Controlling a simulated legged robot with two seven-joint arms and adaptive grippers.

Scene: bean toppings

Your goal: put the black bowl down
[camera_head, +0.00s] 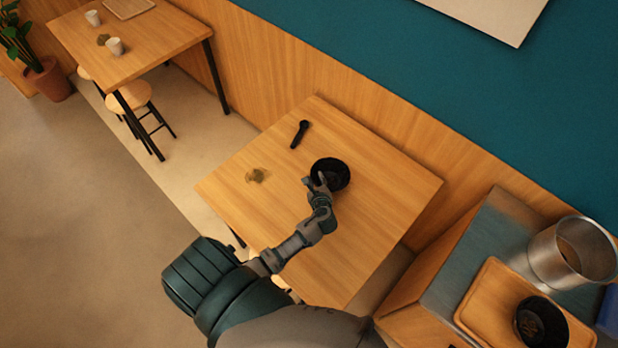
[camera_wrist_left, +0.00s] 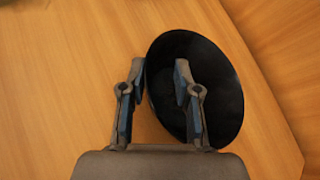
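The black bowl (camera_head: 337,167) appears to rest on the wooden table (camera_head: 370,240), towards its middle. My left gripper (camera_head: 317,182) is at the bowl's near left edge. In the left wrist view, the gripper (camera_wrist_left: 160,75) straddles the rim of the bowl (camera_wrist_left: 222,85). One finger is outside, close to the rim, and the other is over the inside. A clear gap shows between the fingers, so it looks open. The inside of the bowl is dark. My right gripper is not in view.
A dark, slim object (camera_head: 299,134) and a small brownish patch (camera_head: 256,176) are on the same table. At right, a wooden tray (camera_head: 482,296) holds another black bowl (camera_head: 541,321) beside a metal pot (camera_head: 573,254). The table's front part is clear.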

